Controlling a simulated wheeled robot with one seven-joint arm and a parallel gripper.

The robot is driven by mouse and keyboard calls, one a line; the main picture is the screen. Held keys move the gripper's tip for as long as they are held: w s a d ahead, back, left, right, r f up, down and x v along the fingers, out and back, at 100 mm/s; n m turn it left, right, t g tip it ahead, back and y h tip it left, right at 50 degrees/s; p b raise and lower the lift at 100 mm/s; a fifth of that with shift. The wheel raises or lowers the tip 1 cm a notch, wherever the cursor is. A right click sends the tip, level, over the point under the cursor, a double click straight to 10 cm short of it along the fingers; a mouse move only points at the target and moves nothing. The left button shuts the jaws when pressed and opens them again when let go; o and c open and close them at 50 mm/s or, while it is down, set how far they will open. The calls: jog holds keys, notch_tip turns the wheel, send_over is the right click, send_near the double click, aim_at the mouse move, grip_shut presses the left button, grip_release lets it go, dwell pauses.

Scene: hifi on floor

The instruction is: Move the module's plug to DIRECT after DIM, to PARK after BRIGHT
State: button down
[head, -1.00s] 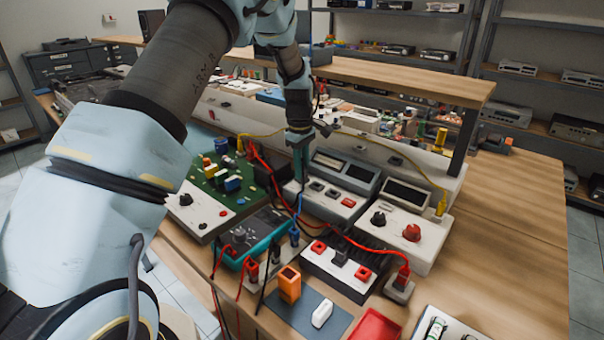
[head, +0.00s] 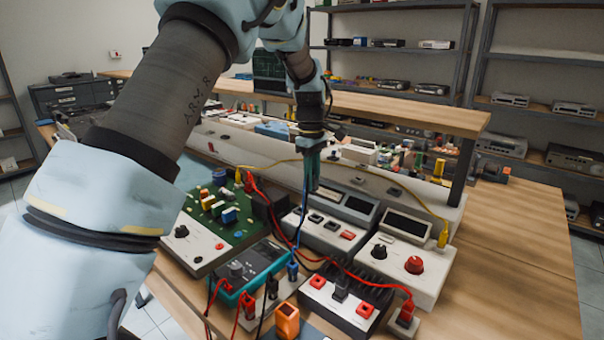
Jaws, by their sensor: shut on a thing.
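My gripper (head: 313,184) points down above the back left of a white-and-grey unit (head: 322,238) with a dark display and a red button. Its fingers are close together on a small thing I cannot make out, apparently the plug. A blue cable (head: 306,205) hangs from beside the fingers toward a blue connector (head: 292,270) below. Whether the fingertips touch the unit is unclear. I cannot read DIM, BRIGHT, DIRECT or PARK labels.
A white box (head: 405,262) with black and red knobs stands right. A green circuit board (head: 222,208) and teal meter (head: 247,270) are left. Red leads and a yellow cable (head: 415,192) cross the area. An orange block (head: 287,319) sits in front. The right bench is clear.

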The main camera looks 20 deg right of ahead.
jog(key=shift+s+d+f, duration=0.25)
jog(key=shift+s+f, duration=0.1)
jog(key=shift+s, duration=0.25)
jog(key=shift+f, duration=0.25)
jog(key=shift+f+b, duration=1.95)
jog(key=shift+f, duration=0.3)
jog(key=shift+p, duration=0.3)
jog(key=shift+f, duration=0.75)
jog(key=shift+f+p, duration=0.2)
jog(key=shift+p, duration=0.1)
dwell(2.9)
jog(key=c, duration=0.7)
grip_release()
jog(key=shift+o, duration=0.2)
